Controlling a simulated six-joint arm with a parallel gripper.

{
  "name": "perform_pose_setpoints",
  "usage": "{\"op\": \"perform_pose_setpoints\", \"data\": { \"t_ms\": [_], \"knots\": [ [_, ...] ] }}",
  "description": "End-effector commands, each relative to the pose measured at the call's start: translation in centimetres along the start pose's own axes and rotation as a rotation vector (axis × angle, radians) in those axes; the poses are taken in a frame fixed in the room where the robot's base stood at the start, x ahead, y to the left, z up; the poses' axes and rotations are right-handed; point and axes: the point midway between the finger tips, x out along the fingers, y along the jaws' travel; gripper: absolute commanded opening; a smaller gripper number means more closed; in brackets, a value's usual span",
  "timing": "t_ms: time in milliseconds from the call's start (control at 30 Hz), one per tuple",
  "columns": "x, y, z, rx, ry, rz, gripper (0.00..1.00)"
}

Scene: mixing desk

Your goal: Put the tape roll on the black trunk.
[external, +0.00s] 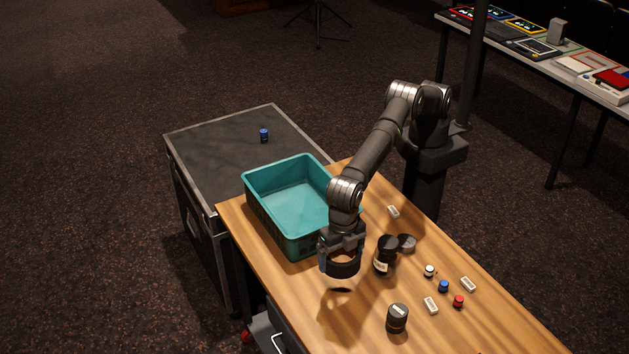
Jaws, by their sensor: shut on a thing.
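My gripper (342,246) points down over the wooden desk, just right of the teal bin's front corner. It is shut on the tape roll (341,268), a dark ring that hangs above the desk, with a shadow on the wood below it. The fingertips are partly hidden by the roll and the gripper body. The black trunk (212,165) stands left of the desk, with a flat dark top and metal edges. A small blue jar (264,135) stands on its top; the rest of the top is bare.
The empty teal bin (258,206) stands on the desk (420,335) between my gripper and the trunk. Right of my gripper are a dark labelled bottle (382,262), a black canister (397,318), and several small jars and white blocks.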

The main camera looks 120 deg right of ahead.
Motion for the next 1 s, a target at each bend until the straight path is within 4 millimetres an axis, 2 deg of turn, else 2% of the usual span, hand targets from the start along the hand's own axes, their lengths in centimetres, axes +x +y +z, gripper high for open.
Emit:
{"op": "perform_pose_setpoints", "data": {
  "t_ms": [233,433,567,667,767,1000],
  "knots": [
    [-4.4,0.1,0.2,0.004,0.002,0.003,0.6],
    [-4.3,1.8,4.3,0.061,0.001,0.002,0.6],
    [-4.5,3.1,8.2,0.114,0.001,0.001,0.6],
    [-4.7,4.2,12.1,0.168,0.001,0.002,0.6],
    [-4.9,5.2,17.1,0.234,0.001,0.002,0.6],
    [-5.3,5.8,30.3,0.413,0.001,0.001,0.6]
  ]
}}
